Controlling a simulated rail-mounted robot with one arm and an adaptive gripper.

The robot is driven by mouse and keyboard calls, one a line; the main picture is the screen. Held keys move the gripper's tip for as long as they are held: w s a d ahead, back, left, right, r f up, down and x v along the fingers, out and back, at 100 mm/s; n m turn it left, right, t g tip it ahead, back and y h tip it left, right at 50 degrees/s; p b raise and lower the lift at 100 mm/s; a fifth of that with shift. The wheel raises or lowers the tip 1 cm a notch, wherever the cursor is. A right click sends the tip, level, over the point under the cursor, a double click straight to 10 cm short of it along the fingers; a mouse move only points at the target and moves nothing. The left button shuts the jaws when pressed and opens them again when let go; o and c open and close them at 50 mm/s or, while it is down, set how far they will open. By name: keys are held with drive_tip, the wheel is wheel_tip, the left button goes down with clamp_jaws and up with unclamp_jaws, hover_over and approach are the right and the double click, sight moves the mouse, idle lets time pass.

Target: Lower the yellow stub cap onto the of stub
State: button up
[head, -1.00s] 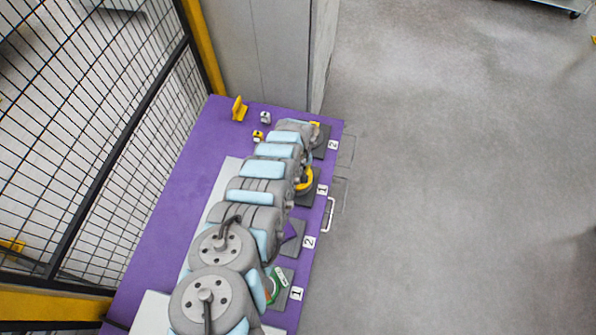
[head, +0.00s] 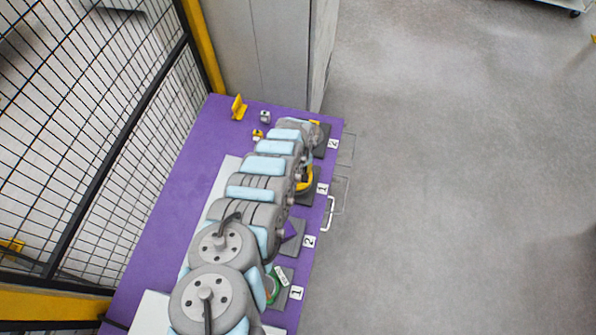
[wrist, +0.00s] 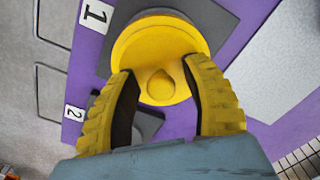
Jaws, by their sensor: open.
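The yellow stub cap (wrist: 158,42) is a round disc with a small raised knob, seen from above in the wrist view. It sits over a dark square pad (wrist: 215,22) marked 1. The stub is hidden beneath it. My gripper (wrist: 160,76) is open, its two yellow ribbed fingers on either side of the knob and near the cap's lower edge. I cannot tell whether they touch the cap. In the head view, part of a yellow round shape (head: 304,183) shows beside my arm at the upper pad marked 1.
A second dark pad (wrist: 148,123) lies below, near the label 2. The purple table (head: 185,170) also bears a yellow bracket (head: 238,107) and small blocks (head: 265,117) at its far end. Wire fencing (head: 100,130) stands left; a grey cabinet (head: 265,50) stands behind.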

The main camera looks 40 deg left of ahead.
drive_tip(key=shift+w+a+r, duration=0.15)
drive_tip(key=shift+r, duration=0.95)
wheel_tip(320, 180, up, 10)
drive_tip(key=shift+f, duration=0.25)
idle(0.8)
